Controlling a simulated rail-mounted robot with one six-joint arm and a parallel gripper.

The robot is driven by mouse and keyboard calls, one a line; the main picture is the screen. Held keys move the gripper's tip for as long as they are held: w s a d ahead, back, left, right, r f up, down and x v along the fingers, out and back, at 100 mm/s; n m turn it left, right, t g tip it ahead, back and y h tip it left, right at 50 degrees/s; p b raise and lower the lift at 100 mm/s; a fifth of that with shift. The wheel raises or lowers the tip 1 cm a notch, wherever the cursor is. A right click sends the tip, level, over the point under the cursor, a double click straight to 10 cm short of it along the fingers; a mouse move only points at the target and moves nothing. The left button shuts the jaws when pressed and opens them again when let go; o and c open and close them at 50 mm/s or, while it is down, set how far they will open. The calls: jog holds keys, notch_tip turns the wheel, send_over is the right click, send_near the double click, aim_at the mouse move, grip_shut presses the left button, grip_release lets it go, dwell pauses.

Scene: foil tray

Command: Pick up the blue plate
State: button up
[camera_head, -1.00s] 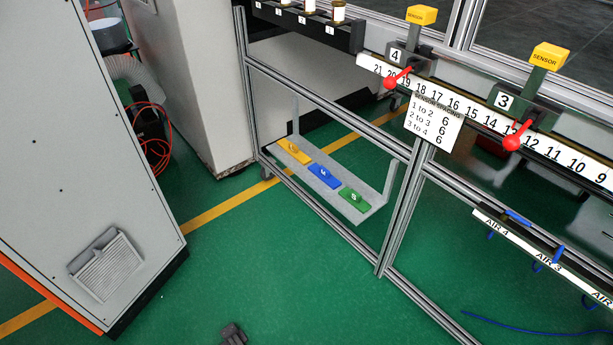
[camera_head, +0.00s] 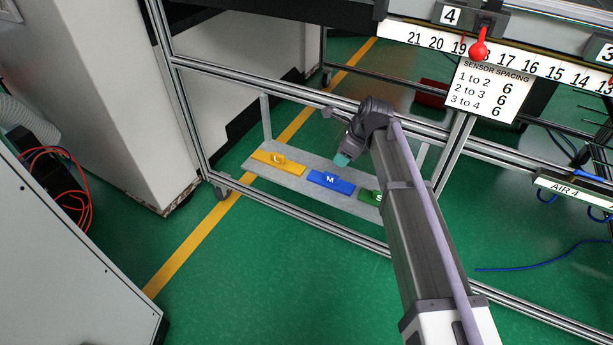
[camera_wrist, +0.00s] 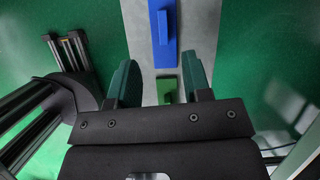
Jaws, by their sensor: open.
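The blue plate (camera_head: 330,182), marked M with a raised block on top, lies on a grey shelf (camera_head: 290,184) low in the metal frame, between a yellow plate (camera_head: 277,162) and a green plate (camera_head: 369,197). In the wrist view the blue plate (camera_wrist: 163,36) lies beyond my fingertips, and the green plate (camera_wrist: 168,89) shows between the fingers. My gripper (camera_wrist: 161,80) is open and empty, above the shelf. In the head view my gripper (camera_head: 343,158) is near the blue plate, above it and apart; its fingertips are small there.
Frame rails (camera_head: 290,88) run above and in front of the shelf, close to my arm. A spacing sign (camera_head: 485,90) hangs at right. An upright post (camera_head: 265,117) stands at the shelf's back left. Green floor is clear in front.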

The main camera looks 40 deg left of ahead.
jog(key=d+m, duration=0.1)
jog(key=b, duration=0.5)
send_over(332, 175)
jog(key=d, duration=0.2)
jog(key=f, duration=0.5)
jog(key=shift+w+f, duration=0.1)
jog(key=shift+w, duration=0.15)
jog(key=shift+a+f+b, duration=0.1)
jog(key=shift+f+b, duration=0.05)
jog(key=shift+b, duration=0.2)
jog(key=b+x, duration=0.5)
jog(key=shift+w+f, duration=0.1)
jog(key=shift+f, duration=0.05)
jog(key=shift+r+p, duration=0.25)
jog(key=shift+p, duration=0.05)
jog(key=shift+c, duration=0.3)
grip_shut()
